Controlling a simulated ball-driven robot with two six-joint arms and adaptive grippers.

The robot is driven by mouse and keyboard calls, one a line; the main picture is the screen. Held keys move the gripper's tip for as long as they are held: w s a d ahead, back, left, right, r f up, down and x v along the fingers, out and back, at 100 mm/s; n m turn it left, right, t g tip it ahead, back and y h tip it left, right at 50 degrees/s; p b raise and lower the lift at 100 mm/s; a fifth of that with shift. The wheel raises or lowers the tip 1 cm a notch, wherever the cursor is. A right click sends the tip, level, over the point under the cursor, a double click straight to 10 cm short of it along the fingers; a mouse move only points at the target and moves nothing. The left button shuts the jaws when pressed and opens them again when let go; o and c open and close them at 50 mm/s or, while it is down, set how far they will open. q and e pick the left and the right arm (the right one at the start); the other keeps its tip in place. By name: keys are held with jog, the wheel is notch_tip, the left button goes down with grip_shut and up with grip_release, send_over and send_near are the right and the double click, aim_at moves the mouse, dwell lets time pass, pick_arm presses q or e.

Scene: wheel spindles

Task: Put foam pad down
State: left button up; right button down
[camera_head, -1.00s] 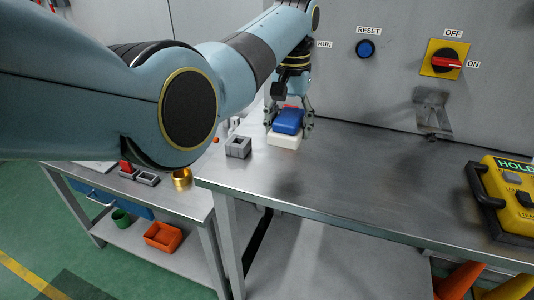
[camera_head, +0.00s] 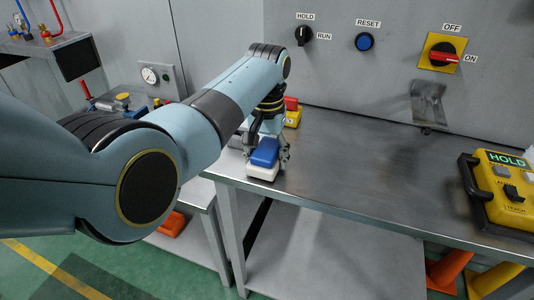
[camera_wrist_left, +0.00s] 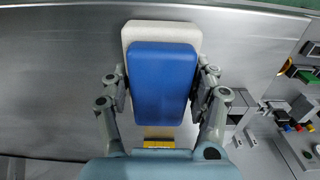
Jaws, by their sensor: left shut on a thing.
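The foam pad shows a blue upper block (camera_head: 264,153) over a wider white slab (camera_head: 262,172), near the front left edge of the metal bench. My left gripper (camera_head: 267,148) points down and is shut on the pad from both sides. In the left wrist view the blue block (camera_wrist_left: 162,85) sits between the two fingers, and the white slab (camera_wrist_left: 160,30) sticks out past its far end. I cannot tell whether the white underside touches the bench. My right gripper is not in view.
The bench top (camera_head: 350,160) is clear to the right, up to a yellow teach pendant (camera_head: 505,195). A yellow and red object (camera_head: 292,115) stands behind my gripper. A lower side table with fittings is at the left. A grey wall panel with switches closes the back.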

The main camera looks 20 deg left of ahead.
aim_at(268, 148)
pick_arm(q)
jog(key=shift+f, duration=0.2)
jog(key=o, duration=1.6)
jog(key=shift+f, duration=0.1)
jog(key=shift+b, duration=0.75)
jog(key=r, duration=1.1)
jog(key=shift+d+r, duration=0.1)
jog(key=shift+d, duration=0.1)
